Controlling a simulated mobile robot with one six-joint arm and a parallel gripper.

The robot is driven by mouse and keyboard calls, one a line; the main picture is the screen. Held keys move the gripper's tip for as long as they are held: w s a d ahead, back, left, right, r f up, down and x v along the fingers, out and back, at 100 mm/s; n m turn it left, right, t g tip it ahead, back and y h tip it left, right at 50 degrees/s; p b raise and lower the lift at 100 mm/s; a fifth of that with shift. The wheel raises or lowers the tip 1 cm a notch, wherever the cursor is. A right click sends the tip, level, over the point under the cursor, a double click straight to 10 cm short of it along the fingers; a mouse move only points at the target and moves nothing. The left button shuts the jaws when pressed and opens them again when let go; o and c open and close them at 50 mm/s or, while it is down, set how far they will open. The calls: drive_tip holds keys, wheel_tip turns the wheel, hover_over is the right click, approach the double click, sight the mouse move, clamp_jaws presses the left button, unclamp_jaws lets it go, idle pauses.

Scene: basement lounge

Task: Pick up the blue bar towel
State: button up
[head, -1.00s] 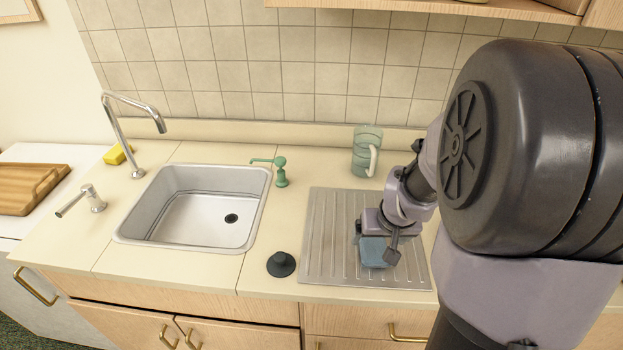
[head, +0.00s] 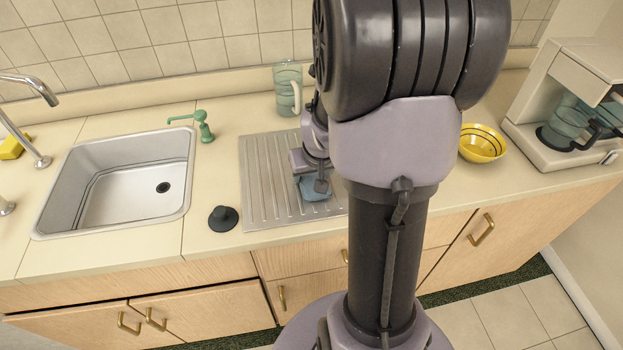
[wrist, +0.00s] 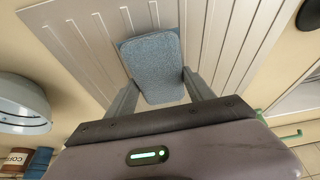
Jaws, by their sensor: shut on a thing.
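The blue bar towel (wrist: 153,62) is a folded, fuzzy blue-grey pad. In the wrist view it sits between the two fingers of my gripper (wrist: 160,86), which are shut on it. In the head view the towel (head: 315,188) shows at the front of the grooved metal drainboard (head: 262,180), below my gripper (head: 318,187). My arm hides part of the gripper and drainboard there. I cannot tell whether the towel touches the drainboard or is just above it.
A clear jug (head: 287,88) stands behind the drainboard. A sink (head: 120,180), green soap pump (head: 203,125) and black plug (head: 223,218) are to its left. A yellow bowl (head: 482,143) and coffee maker (head: 570,100) stand to the right.

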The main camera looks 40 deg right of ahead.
sight(312, 176)
drive_tip(key=shift+r+p, duration=1.3)
drive_tip(key=shift+r, duration=0.75)
drive_tip(key=s+a+b, duration=0.2)
drive_tip(key=s+b, duration=0.3)
drive_tip(key=s, duration=1.1)
drive_tip(key=shift+r, duration=0.45)
drive_tip(key=shift+d, duration=0.1)
